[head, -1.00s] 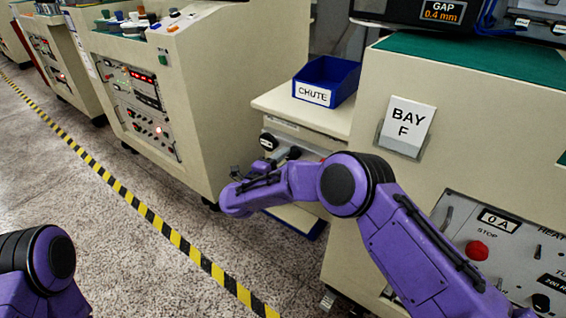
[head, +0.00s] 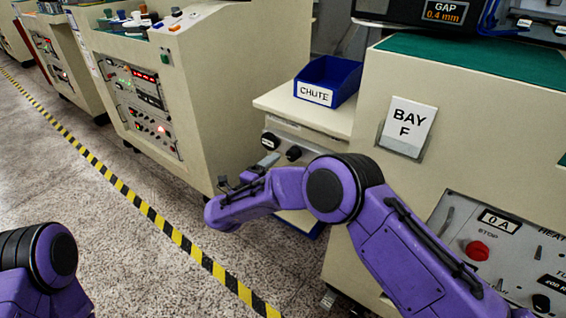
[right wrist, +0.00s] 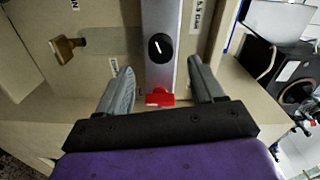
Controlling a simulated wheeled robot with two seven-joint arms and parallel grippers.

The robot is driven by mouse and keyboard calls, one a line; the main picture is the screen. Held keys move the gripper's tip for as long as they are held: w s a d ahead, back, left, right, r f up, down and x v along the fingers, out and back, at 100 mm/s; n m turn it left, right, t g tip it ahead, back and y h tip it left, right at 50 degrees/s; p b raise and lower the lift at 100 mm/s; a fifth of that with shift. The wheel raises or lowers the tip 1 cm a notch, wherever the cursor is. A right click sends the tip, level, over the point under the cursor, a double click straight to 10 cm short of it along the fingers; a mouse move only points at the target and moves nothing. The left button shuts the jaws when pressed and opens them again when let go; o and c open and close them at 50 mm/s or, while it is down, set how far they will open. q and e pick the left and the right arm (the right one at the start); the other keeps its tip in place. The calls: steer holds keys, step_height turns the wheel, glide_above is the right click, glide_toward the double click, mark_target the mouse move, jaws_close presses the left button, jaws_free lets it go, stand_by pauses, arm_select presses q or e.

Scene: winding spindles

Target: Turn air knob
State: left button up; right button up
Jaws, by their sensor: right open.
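Two black knobs, a left one (head: 270,141) and a right one (head: 293,153), sit on the cream panel front below the chute bin; I cannot read which is the air knob. In the right wrist view a round black knob (right wrist: 160,47) with a white pointer mark sits on a metal strip. My right gripper (head: 264,164) is in front of this panel, partly hidden by its own wrist. In the right wrist view its fingers (right wrist: 160,76) are apart and empty, and the black knob appears between and beyond them, apparently untouched. My left gripper is out of view.
A red part (right wrist: 160,97) lies low on the strip, and a brass-coloured handle (right wrist: 66,47) is to its left. A blue chute bin (head: 328,80) stands above the panel. The bay F cabinet (head: 350,185) is at right. Open floor lies left.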

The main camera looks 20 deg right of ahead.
steer(key=v, duration=0.5)
steer(key=shift+s+a, duration=0.1)
steer(key=shift+s, duration=0.05)
